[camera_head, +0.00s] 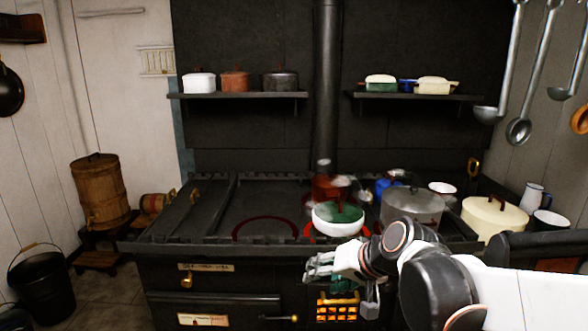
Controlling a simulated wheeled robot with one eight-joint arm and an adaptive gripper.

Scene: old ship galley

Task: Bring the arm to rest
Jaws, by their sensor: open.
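My gripper (343,277) is in front of the black stove's (215,262) front edge, low and right of the middle. Its fingers point left and are apart, with nothing seen between them. My arm comes in from the right edge of the picture and hides part of the stove front and the right side of the stove top.
A red pot (326,189), a grey pot (412,208) and a cream lidded pot (490,215) crowd the stove's right half. The stove's left half is bare, with a red ring (264,229). Ladles (519,130) hang at upper right. A bucket (42,284) stands on the floor at left.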

